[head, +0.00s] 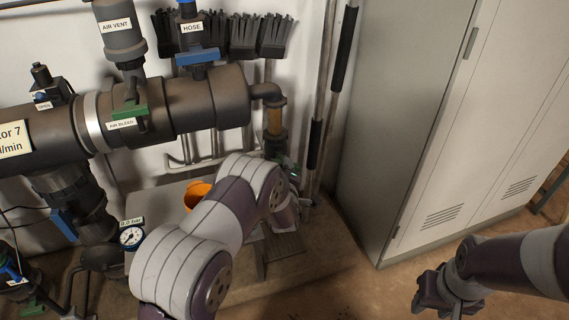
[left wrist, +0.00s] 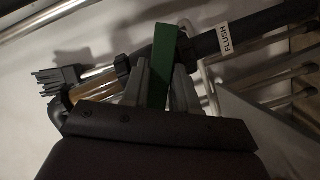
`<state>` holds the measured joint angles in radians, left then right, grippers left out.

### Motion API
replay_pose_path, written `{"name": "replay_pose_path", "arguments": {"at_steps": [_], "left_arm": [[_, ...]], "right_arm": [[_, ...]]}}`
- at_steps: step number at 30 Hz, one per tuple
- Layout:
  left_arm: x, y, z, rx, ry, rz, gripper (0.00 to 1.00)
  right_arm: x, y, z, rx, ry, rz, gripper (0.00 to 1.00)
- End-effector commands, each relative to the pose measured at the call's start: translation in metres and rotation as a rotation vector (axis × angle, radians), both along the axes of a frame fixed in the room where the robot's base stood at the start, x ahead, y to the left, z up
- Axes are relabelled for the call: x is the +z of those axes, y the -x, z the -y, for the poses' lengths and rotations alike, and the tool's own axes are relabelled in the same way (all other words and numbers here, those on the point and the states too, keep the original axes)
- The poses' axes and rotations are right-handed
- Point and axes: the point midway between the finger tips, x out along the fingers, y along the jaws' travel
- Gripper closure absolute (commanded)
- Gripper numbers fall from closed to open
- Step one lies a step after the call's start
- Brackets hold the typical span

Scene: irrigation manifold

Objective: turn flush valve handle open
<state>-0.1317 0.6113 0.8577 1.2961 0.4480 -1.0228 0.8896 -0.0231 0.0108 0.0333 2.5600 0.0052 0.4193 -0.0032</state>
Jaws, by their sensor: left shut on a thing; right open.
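The flush valve handle is a green bar (left wrist: 164,62) in the left wrist view, standing up between the two grey fingers of my left gripper (left wrist: 158,85). The fingers are shut on it from both sides. Beside it runs a dark pipe (left wrist: 262,30) with a white FLUSH label (left wrist: 229,38). In the head view, my left arm hides most of that gripper and the handle, below the pipe's right end. My right gripper (head: 432,296) is open and empty at the lower right, over the floor and apart from the manifold.
The large dark manifold pipe (head: 210,101) crosses the upper left, with AIR BLEED and HOSE valves. An orange cup (head: 196,194) and a pressure gauge (head: 131,236) are near my left arm. A grey cabinet (head: 400,130) stands at the right.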

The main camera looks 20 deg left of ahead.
Motion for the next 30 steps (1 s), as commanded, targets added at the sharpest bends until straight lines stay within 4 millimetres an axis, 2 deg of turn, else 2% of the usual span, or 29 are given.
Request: {"name": "replay_pose_path", "arguments": {"at_steps": [1, 18, 30], "left_arm": [[0.005, 0.0, 0.001, -0.001, -0.034, -0.024, 1.0], [0.007, -0.002, 0.004, -0.003, -0.48, -0.325, 1.0], [0.005, -0.003, 0.005, -0.003, -0.734, -0.495, 1.0]], "right_arm": [[0.009, 0.0, 0.0, 0.0, 0.0, 0.0, 0.57], [0.054, 0.0, 0.0, 0.0, 0.0, 0.0, 0.57], [0.075, 0.0, 0.0, 0.0, 0.0, 0.0, 0.57]]}}
